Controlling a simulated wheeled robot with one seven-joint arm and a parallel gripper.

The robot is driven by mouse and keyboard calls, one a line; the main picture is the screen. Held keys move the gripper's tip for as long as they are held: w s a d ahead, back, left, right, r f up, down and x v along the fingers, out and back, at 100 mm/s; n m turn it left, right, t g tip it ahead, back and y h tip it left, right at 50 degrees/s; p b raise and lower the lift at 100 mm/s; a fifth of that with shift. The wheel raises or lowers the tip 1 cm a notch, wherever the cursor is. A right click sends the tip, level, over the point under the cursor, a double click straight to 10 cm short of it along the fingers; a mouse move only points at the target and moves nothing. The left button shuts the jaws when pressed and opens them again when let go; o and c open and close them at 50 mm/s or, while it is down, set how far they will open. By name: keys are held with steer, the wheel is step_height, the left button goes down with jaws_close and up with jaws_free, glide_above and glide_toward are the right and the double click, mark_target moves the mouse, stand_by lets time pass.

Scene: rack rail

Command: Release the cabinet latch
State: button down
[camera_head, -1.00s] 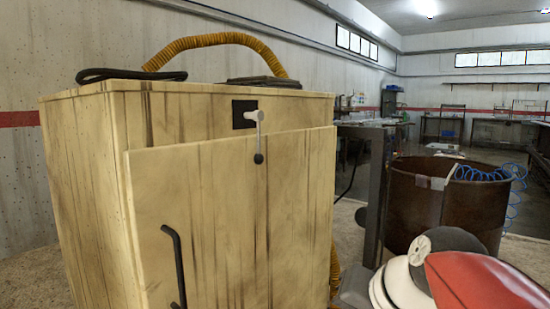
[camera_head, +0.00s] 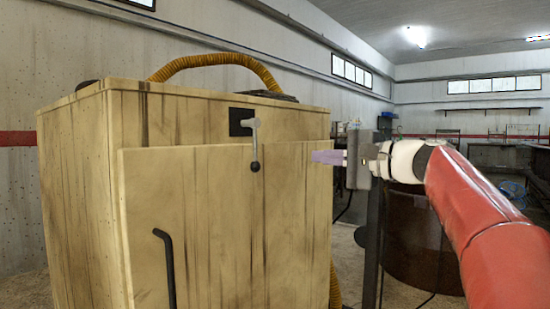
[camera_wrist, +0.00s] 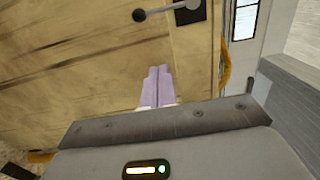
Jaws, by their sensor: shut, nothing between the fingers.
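The wooden cabinet (camera_head: 80,190) stands at the left in the head view, with a front door panel (camera_head: 215,220). A black vertical handle (camera_head: 168,268) is on the door. The latch (camera_head: 254,145) is a light grey lever with a dark knob, hanging down from a black plate over the door's top edge. In the wrist view the latch (camera_wrist: 170,12) lies across the top, its dark knob to the left. My gripper (camera_head: 314,157) is to the right of the latch, apart from it, with its purple fingers pointing left. In the wrist view the fingers (camera_wrist: 158,80) are together and empty.
A yellow corrugated hose (camera_head: 215,60) arches over the cabinet top, which also holds a dark flat object (camera_head: 268,95). A rusty drum (camera_head: 410,240) and a grey post (camera_head: 371,235) stand to the right of the cabinet, behind my arm.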

steer(key=p, duration=0.1)
glide_toward(259, 155)
steer(key=w, duration=0.1)
steer(key=w+a, duration=0.1)
steer(key=w, duration=0.1)
steer(key=w+a, duration=0.1)
steer(key=shift+w+a+r, duration=0.1)
steer(key=shift+w+r, duration=0.05)
steer(key=shift+w, duration=0.05)
steer(key=shift+s+a, duration=0.85)
steer(key=shift+a, duration=0.15)
steer(key=shift+s+a+b, duration=0.3)
steer(key=shift+s+a, duration=0.15)
steer(key=shift+a, duration=0.1)
